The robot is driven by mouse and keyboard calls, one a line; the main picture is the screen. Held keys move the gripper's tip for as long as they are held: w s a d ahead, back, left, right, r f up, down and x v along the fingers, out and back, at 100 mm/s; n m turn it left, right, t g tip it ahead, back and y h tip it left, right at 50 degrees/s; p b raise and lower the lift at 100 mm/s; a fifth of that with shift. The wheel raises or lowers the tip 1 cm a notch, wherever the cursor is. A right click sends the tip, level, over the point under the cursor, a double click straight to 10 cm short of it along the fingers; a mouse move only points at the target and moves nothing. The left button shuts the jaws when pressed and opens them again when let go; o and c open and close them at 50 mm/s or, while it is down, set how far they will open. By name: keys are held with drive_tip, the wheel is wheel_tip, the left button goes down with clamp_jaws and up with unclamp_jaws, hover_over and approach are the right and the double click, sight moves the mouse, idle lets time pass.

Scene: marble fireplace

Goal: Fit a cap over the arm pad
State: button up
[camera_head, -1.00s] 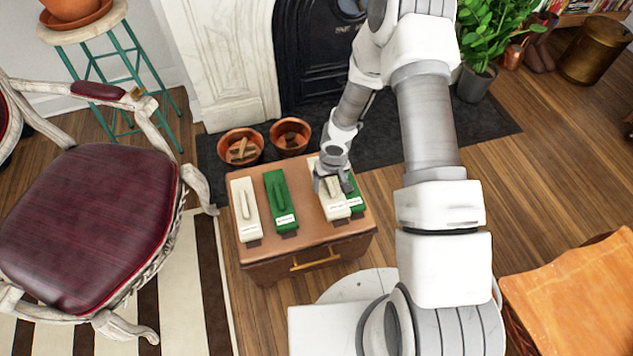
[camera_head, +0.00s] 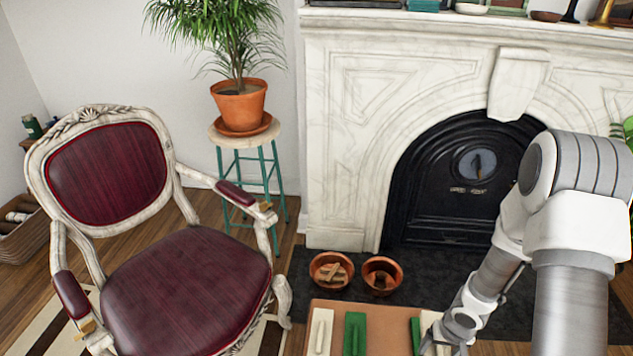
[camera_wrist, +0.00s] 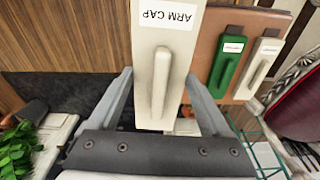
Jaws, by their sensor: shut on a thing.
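My gripper (camera_wrist: 158,84) is shut on a cream cap (camera_wrist: 165,60) labelled "ARM CAP", with one finger along each side. In the head view the held cap (camera_head: 428,325) is partly hidden by my gripper and cut by the bottom edge. The red armchair (camera_head: 185,285) stands at left. Its right arm carries a maroon pad (camera_head: 236,194), its left arm another pad (camera_head: 71,295); both look uncovered, each with a tan piece at its front end. Another cream cap (camera_head: 320,332) and two green caps (camera_head: 354,334) (camera_head: 415,336) are at the table.
The small brown table (camera_head: 384,325) is cut by the bottom edge. Two terracotta bowls (camera_head: 331,270) (camera_head: 382,276) sit behind it on the dark hearth. A teal-legged stool (camera_head: 247,140) with a potted plant (camera_head: 239,105) stands behind the chair's right arm.

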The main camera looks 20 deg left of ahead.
sight(441, 355)
wheel_tip(441, 355, up, 14)
drive_tip(key=s+m+p, duration=0.1)
drive_tip(key=s+p, duration=0.1)
drive_tip(key=p, duration=1)
drive_tip(key=shift+r+m, duration=0.25)
drive_tip(key=shift+m, duration=0.05)
